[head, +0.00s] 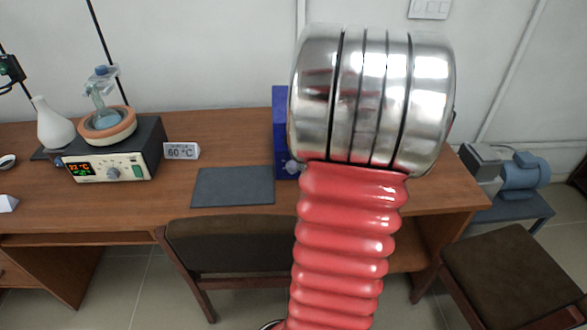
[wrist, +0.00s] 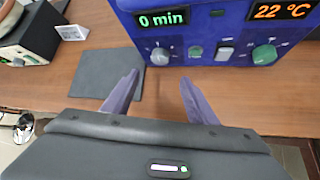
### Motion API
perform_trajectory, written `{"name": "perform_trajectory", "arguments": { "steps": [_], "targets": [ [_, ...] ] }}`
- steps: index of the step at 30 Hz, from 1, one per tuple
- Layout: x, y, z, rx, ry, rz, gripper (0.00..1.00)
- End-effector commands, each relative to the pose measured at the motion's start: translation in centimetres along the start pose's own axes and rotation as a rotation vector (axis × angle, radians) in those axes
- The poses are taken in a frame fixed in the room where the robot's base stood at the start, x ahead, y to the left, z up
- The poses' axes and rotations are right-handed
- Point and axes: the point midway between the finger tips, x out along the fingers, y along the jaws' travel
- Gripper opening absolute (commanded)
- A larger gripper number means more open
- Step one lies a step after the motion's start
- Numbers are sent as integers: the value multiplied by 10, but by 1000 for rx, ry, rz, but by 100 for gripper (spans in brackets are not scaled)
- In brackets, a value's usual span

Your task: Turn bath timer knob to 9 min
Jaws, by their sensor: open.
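The blue bath (wrist: 200,22) stands at the top of the wrist view. Its left display (wrist: 162,19) reads 0 min and its right display (wrist: 283,11) reads 22 °C. A grey knob (wrist: 160,56) sits below the 0 min display, and a green knob (wrist: 264,54) below the temperature display. My gripper (wrist: 159,77) is open and empty. Its two fingers point toward the bath front, on either side of the grey knob in the picture, seemingly short of it. In the head view the bath (head: 281,120) is mostly hidden behind my arm, and my gripper does not show.
A dark mat (wrist: 108,72) lies on the wooden desk (head: 240,122), left of the bath. A small 60 °C sign (head: 181,151) and a hotplate (head: 112,172) with a flask stand further left. Chairs are at the desk front. A blue pump (head: 522,172) stands at right.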

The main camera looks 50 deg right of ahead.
Motion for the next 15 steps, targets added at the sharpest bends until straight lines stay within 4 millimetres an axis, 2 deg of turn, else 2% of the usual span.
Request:
{"name": "perform_trajectory", "arguments": {
  "steps": [8,15],
  "targets": [
    [9,0,-1,1,2,0,52],
    [32,0,-1,3,2,0,52]
  ]
}}
